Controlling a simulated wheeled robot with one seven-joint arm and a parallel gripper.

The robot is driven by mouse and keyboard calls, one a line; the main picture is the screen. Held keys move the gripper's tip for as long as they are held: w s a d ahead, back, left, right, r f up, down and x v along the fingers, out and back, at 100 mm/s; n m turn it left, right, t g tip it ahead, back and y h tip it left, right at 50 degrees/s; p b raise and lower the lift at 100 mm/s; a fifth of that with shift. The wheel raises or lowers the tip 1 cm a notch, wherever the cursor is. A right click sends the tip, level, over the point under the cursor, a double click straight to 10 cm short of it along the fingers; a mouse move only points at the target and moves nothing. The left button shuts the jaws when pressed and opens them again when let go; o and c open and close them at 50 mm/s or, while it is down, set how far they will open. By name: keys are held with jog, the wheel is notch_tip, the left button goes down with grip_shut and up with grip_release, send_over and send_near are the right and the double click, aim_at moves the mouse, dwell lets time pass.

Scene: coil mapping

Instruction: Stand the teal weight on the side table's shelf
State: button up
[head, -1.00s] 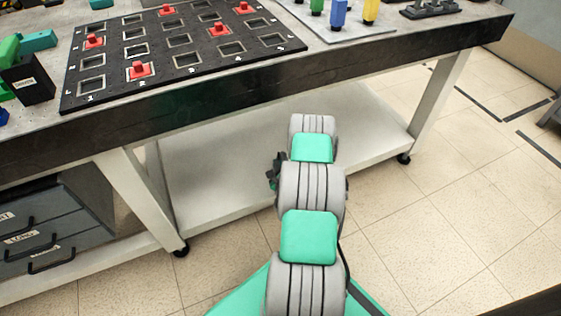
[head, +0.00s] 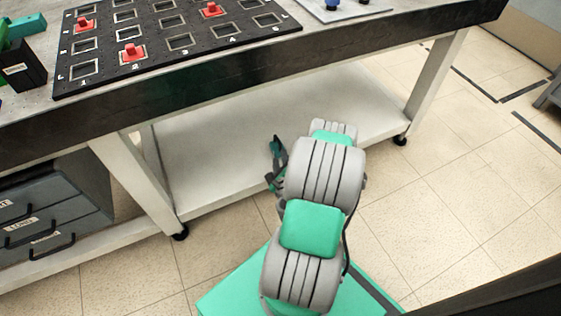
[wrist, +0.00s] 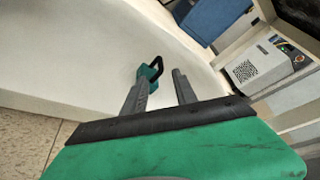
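The teal weight (wrist: 146,77), with a black loop handle, shows in the wrist view just beyond the tip of my left finger, over the white shelf (wrist: 60,65). I cannot tell whether it touches that finger or the shelf, or whether it is upright. In the head view my gripper (head: 276,163) is a small dark and teal shape left of my arm, in front of the white lower shelf (head: 215,140) under the table. I cannot separate the weight from it there.
The table top (head: 270,55) with its thick dark edge overhangs the shelf. A black grid board (head: 180,40) with red pieces lies on top. A drawer unit (head: 50,215) stands left.

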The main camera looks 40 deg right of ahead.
jog(key=w+a+r+n+t+y, duration=0.3)
jog(key=w+a+r+n+y, duration=0.45)
jog(key=w+a+n, duration=0.2)
jog(key=w+a+r+n+g+y, duration=0.1)
jog(key=a+r+n+g+y, duration=0.2)
jog(key=a+n, duration=0.35)
jog(key=w+a+r+n+g+y, duration=0.2)
jog(key=a+r+n, duration=0.2)
jog(key=a+n, duration=0.25)
jog(key=s+a+r+n+g, duration=0.5)
jog(key=s+a+r+n, duration=0.2)
jog(key=s+a, duration=0.15)
jog(key=s+r+n+g+h, duration=0.1)
jog(key=s+r+h, duration=0.1)
jog(key=s, duration=0.5)
jog(key=s+d+r+n+g+h, duration=0.1)
jog(key=s+r+n+g, duration=0.1)
jog(key=s, duration=0.6)
jog(key=shift+d+r+h, duration=0.15)
jog(key=shift+r+h, duration=0.2)
jog(key=shift+r, duration=0.4)
